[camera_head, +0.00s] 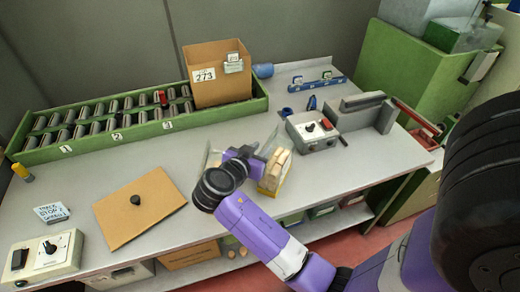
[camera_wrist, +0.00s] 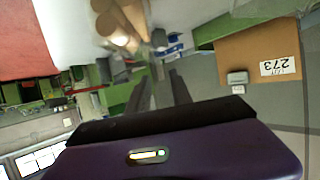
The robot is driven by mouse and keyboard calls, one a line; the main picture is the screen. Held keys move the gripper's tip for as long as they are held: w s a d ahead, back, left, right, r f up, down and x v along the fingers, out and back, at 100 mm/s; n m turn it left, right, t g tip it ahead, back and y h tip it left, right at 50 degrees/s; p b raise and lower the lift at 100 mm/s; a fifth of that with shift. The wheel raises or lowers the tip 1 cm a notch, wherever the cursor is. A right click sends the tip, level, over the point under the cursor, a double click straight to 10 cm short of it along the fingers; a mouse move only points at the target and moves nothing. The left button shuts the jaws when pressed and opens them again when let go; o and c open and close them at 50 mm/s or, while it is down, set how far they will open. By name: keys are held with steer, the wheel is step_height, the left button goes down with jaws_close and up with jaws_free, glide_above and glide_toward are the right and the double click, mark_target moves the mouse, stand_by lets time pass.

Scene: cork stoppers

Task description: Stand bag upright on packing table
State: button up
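The bag (camera_head: 284,181) is clear with a yellowish edge and holds pale tan corks. It is at the middle of the grey packing table (camera_head: 330,180) in the head view, just right of my gripper (camera_head: 248,151). Its corks also show at the top of the wrist view (camera_wrist: 118,28). My purple gripper hides part of the bag, and I cannot tell whether the bag stands or lies. In the wrist view the two dark fingers (camera_wrist: 160,82) are apart, with background showing between them. The corks are beyond and to the left of the fingertips.
A cardboard box (camera_head: 220,75) marked 273 stands behind on the green roller conveyor (camera_head: 90,140). A grey device with knobs (camera_head: 314,132) stands right of the bag. A brown board (camera_head: 138,208) with a black knob lies left. The table's front edge is close to the bag.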

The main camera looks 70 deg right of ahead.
steer(key=shift+r, duration=0.1)
steer(key=shift+a+r, duration=0.1)
steer(key=shift+a, duration=0.05)
steer(key=s+b+v, duration=0.1)
steer(key=b+v, duration=0.1)
steer(key=v, duration=0.9)
steer(key=s+a+f+n+t+y, duration=0.3)
steer(key=a+f+n+t+y, duration=0.4)
steer(key=a+f+n+t, duration=0.6)
steer(key=s+a+r+n+y, duration=0.3)
steer(key=s+a+n+y, duration=0.2)
steer(key=s+a, duration=0.25)
steer(key=s+r+t+y, duration=0.1)
steer(key=s+r+t, duration=0.2)
steer(key=r, duration=0.6)
steer(key=s+a, duration=0.1)
steer(key=s, duration=0.1)
steer(key=shift+s+n, duration=0.25)
steer(key=shift+n, duration=0.15)
